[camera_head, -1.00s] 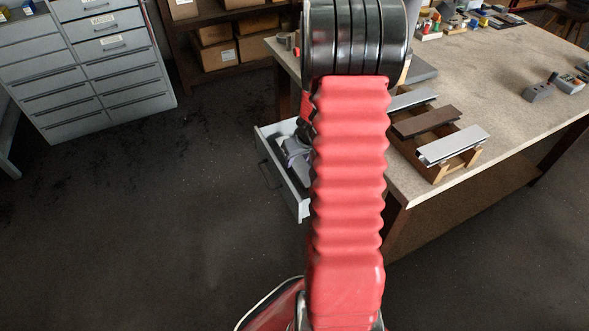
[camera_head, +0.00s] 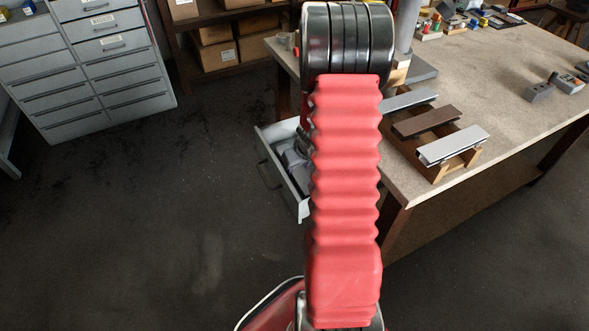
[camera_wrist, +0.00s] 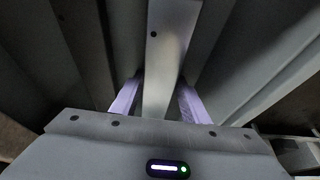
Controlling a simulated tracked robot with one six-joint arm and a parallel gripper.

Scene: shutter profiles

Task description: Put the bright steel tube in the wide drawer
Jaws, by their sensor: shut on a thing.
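In the wrist view, my gripper (camera_wrist: 158,82) is shut on a long, straight, light grey metal piece (camera_wrist: 164,42) with a small dark hole near its far end. It looks like the bright steel tube, though its full shape is not shown. A pale violet finger stands on each side of it. Grey walls or strips run alongside; I cannot tell which are drawer parts. In the head view, an open grey drawer (camera_head: 274,176) sticks out under the bench, with grey shapes inside. My red arm hides its right part and most of my gripper.
The bench (camera_head: 455,95) stands at right. Near its front edge, several profiles, including a brown one (camera_head: 426,122) and a bright one (camera_head: 453,145), lie on a wooden rack (camera_head: 440,172). A grey drawer cabinet (camera_head: 110,70) stands at upper left. The floor between is clear.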

